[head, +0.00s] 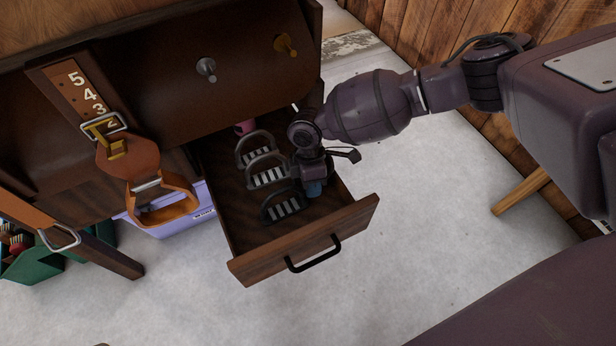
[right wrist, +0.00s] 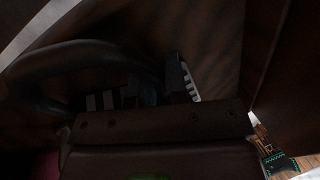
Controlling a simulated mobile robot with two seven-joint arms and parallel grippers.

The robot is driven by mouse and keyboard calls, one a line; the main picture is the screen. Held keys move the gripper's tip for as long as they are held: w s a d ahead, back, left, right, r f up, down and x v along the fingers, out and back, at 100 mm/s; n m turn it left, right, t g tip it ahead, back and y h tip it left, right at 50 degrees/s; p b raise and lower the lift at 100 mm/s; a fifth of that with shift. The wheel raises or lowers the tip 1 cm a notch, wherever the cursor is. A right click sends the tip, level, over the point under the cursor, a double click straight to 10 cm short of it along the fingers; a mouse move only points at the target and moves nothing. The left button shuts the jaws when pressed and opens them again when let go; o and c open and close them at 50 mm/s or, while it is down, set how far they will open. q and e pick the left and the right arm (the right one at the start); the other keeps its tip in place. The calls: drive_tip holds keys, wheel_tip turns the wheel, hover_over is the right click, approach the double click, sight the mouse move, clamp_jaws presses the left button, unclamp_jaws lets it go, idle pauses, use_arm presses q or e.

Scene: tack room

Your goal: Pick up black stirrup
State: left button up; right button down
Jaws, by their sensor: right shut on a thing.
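The black stirrup (head: 283,206), with a white-striped tread, is the front one of three stirrups in the open drawer (head: 340,230). My right gripper (head: 314,187) reaches down into the drawer, right beside the stirrups. In the right wrist view a dark stirrup arch (right wrist: 70,58) and striped tread show close at the fingers (right wrist: 172,85). The gripper is shut on the black stirrup; the exact contact is dark and partly hidden. A blue patch shows at the fingertips in the head view. My left gripper is not in view.
Two greyer stirrups, the middle one (head: 267,171) and the back one (head: 256,149), stand behind. A pink thing (head: 245,127) is at the drawer's back. A leather strap with an orange stirrup (head: 162,207) hangs left, before a lilac bin (head: 190,223). Floor right of the drawer is clear.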

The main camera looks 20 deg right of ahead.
wheel_tip(320, 180, up, 8)
drive_tip(key=p, duration=0.3)
drive_tip(key=shift+w+r, duration=0.15)
drive_tip(key=shift+r, duration=0.1)
drive_tip(key=shift+r+p, duration=0.3)
drive_tip(key=shift+r, duration=0.4)
